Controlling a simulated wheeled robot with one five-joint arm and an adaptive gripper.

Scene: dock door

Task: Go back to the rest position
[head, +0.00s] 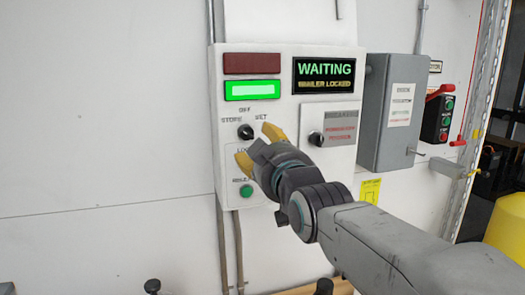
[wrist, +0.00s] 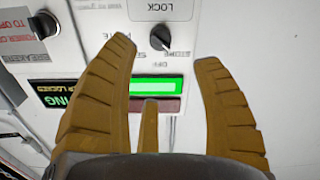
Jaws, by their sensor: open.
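My gripper (head: 257,147) is open in front of the white control panel (head: 283,60), with my arm reaching in from the lower right. In the wrist view, turned upside down, the same knob (wrist: 160,38) shows in the gap between the fingers. It looks clear of both fingers; the exact distance to it cannot be told.
The panel has a lit green lamp (head: 252,91), a dark red lamp (head: 252,63), a display (head: 324,74) reading "WAITING", a second knob (head: 316,139) and a green button (head: 246,191). A grey box (head: 390,112) stands out to the right. Bare white wall (head: 100,120) lies left.

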